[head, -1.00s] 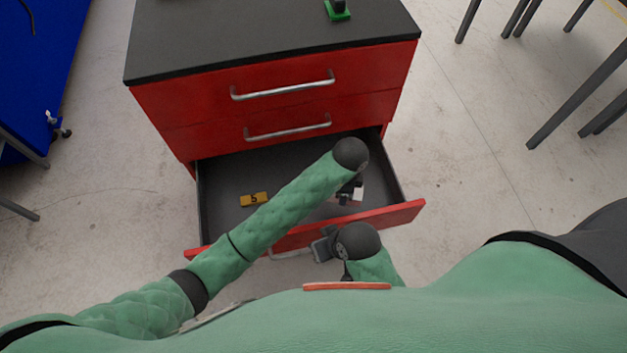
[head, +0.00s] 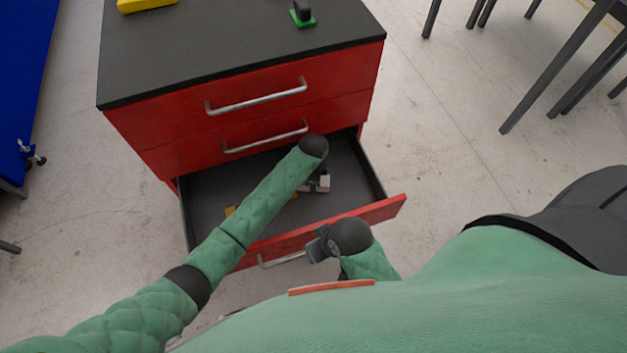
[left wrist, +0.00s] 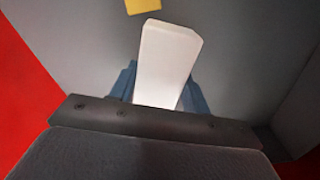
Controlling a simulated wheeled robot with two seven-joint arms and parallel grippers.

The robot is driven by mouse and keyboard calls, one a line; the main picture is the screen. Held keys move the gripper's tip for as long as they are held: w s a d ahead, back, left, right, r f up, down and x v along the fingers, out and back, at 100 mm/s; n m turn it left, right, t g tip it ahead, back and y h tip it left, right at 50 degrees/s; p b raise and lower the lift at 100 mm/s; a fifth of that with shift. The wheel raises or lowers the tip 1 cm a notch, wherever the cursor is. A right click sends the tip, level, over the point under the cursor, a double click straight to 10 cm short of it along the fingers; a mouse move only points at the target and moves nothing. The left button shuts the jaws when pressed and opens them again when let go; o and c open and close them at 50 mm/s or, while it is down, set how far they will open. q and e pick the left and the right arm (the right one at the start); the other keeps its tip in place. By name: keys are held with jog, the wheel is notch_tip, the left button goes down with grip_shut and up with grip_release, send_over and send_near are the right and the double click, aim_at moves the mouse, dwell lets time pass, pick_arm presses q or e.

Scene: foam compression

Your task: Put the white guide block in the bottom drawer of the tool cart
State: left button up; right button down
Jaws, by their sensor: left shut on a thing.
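The white guide block (head: 323,183) is held by my left gripper (head: 311,185) inside the open bottom drawer (head: 350,166) of the red tool cart. In the left wrist view the white block (left wrist: 166,62) stands out between the blue-grey fingers, with the grey drawer floor (left wrist: 225,45) behind it. Whether the block touches the floor I cannot tell. My left arm covers part of the drawer. My right gripper (head: 318,246) is near the drawer's front, by its handle; its jaws are too unclear to judge.
A yellow piece (head: 231,211) lies in the drawer, partly behind my left arm, and also shows in the left wrist view (left wrist: 143,6). The cart top (head: 230,45) bears a green-based item (head: 302,16) and a yellow object (head: 145,4). The right part of the drawer is clear.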

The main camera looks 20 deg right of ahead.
pick_arm(q)
jog(key=shift+f, duration=0.6)
pick_arm(e)
jog(key=shift+d+r, duration=0.15)
jog(key=shift+d, duration=0.2)
pick_arm(q)
jog(key=shift+f, duration=0.1)
jog(key=o, duration=1.1)
pick_arm(e)
jog(key=shift+a, duration=0.3)
jog(key=shift+w, duration=0.1)
